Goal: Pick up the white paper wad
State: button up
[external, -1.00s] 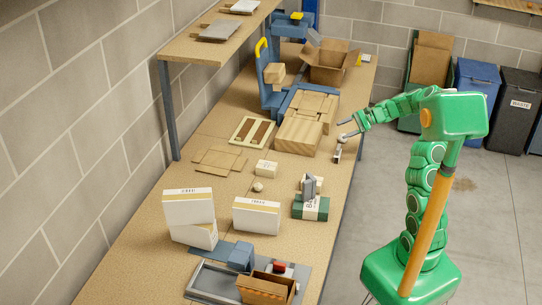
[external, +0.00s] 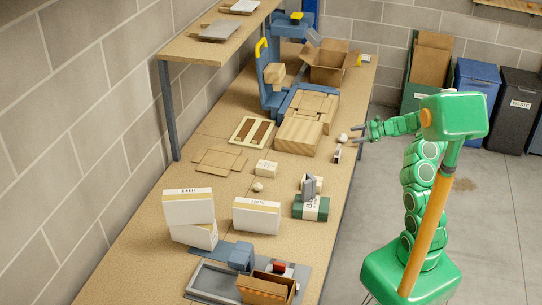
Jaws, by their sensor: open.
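A small white rounded lump (external: 342,138), which looks like the white paper wad, lies on the workbench near its right edge, beside the wooden box. My gripper (external: 357,132) is open and empty, just to the right of this lump, with its fingers pointing left toward it and a small gap between. A second off-white rounded lump (external: 258,187) lies farther forward on the bench, in front of a small white box. Both are too small to show creases.
The wooden box (external: 298,137) stands just left of the lump. A small grey and white item (external: 337,156) lies in front of it. An open cardboard box (external: 329,67) stands behind. White cartons (external: 256,216) and a green box (external: 311,207) occupy the bench's front half.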

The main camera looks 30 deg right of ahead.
aim_at(343, 138)
jog(key=x, duration=0.5)
jog(key=shift+d, duration=0.1)
jog(key=c, duration=0.7)
